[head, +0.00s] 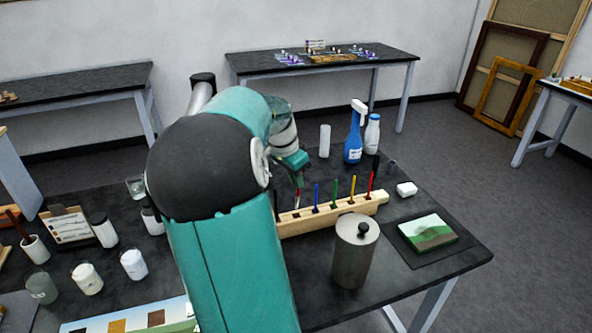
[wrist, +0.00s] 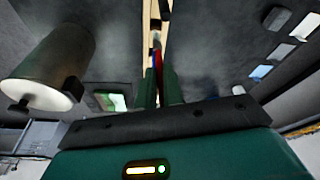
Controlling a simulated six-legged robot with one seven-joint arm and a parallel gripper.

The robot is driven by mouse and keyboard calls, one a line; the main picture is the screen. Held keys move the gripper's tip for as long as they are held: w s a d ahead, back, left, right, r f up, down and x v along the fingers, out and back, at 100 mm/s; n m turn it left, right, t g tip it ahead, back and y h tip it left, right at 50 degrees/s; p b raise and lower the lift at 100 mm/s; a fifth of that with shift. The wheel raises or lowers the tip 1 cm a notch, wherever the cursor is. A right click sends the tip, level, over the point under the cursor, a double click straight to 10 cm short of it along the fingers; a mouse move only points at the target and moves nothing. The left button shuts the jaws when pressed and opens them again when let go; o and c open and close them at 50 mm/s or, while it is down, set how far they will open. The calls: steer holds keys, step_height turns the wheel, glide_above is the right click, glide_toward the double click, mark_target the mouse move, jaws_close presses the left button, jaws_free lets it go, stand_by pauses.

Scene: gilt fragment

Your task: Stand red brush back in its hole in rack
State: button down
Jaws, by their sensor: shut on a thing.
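The wooden rack (head: 345,208) stands on the dark table, with blue, green, yellow and red-handled brushes upright in a row along it. My gripper (head: 297,166) is over the rack's left part and points down, partly hidden behind my arm. It is shut on a thin upright brush (head: 298,194), reddish near the jaws in the head view. In the wrist view, a red sliver of the brush (wrist: 157,66) shows between my dark fingers (wrist: 160,88), with the rack (wrist: 154,22) beyond. Whether the brush's lower end is inside a hole or just above the rack, I cannot tell.
A metal canister (head: 354,258) stands in front of the rack. A blue spray bottle (head: 354,142), a white bottle (head: 372,135) and a white cylinder (head: 324,141) stand behind. Several jars crowd the left.

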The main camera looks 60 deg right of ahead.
steer(key=shift+f, duration=2.4)
steer(key=c, duration=1.5)
jaws_free()
steer(key=shift+o, duration=0.2)
steer(key=v, duration=1.3)
steer(key=shift+r, duration=0.4)
steer(key=shift+w, duration=0.1)
